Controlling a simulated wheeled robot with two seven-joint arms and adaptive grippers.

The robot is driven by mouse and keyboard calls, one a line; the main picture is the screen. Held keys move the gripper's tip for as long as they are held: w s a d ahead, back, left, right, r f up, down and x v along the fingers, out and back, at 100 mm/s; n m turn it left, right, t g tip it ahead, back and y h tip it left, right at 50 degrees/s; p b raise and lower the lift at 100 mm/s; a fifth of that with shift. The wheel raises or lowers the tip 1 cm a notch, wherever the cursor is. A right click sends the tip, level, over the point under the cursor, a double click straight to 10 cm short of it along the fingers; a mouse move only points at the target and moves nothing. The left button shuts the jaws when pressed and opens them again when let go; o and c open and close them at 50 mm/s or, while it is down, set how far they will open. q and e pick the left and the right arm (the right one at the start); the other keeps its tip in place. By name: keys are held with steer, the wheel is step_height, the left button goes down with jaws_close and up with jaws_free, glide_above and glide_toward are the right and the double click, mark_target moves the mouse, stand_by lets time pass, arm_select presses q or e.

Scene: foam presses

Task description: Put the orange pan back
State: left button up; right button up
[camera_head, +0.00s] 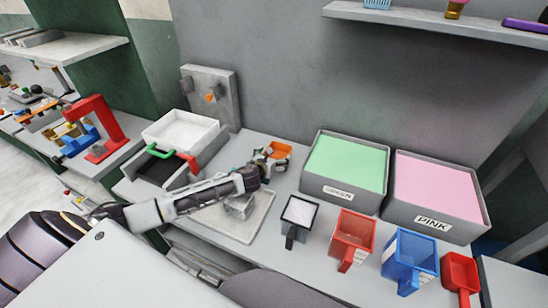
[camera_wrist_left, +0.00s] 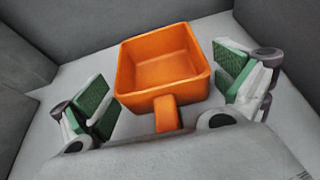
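The orange pan (camera_head: 280,149) is a small square scoop on the worktable, left of the green foam bin. In the left wrist view the orange pan (camera_wrist_left: 158,58) appears upright and empty, its short handle (camera_wrist_left: 167,113) pointing toward my gripper. My left gripper (camera_head: 265,160) is at the pan. In the wrist view its green-padded fingers (camera_wrist_left: 165,95) are spread wide, one on each side of the pan and handle, with gaps to both; it is open and empty. My right gripper is in neither view.
A green bin (camera_head: 346,163) and a pink bin (camera_head: 440,190) stand right of the pan. Several other pans, including a red one (camera_head: 352,236) and a blue one (camera_head: 408,258), line the front. A grey tray (camera_head: 228,224) lies under my left arm. A white-topped box (camera_head: 180,131) stands left.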

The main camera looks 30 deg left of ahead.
arm_select(q)
steer(key=shift+r, duration=0.15)
steer(key=shift+v, duration=3.8)
